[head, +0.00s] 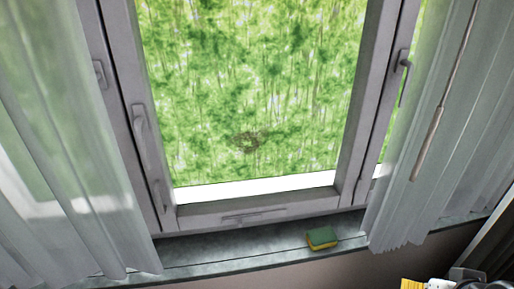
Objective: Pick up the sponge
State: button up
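The sponge (321,238) is a small block with a green top and a yellowish side. It lies flat on the grey window sill (215,254), right of the middle, near the foot of the right curtain. Nothing is seen touching it from above. I cannot make out my gripper in the head view.
A closed grey-framed window (255,212) stands behind the sill, with a dark smudge (248,140) on the glass. Sheer curtains hang at left (70,150) and right (440,120). Partly cut-off yellow and dark items (455,280) show at the bottom right. The sill's middle is clear.

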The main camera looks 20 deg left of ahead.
aim_at(320, 238)
jog(key=i+j, duration=0.15)
jog(key=j, duration=0.25)
jog(key=i+j+u, duration=0.1)
jog(key=j, duration=0.25)
jog(key=i+j, duration=0.15)
jog(key=j, duration=0.25)
jog(key=i+j+u, duration=0.1)
jog(key=j, duration=0.25)
jog(key=i+j, duration=0.2)
jog(key=j, duration=0.2)
jog(key=u, duration=0.05)
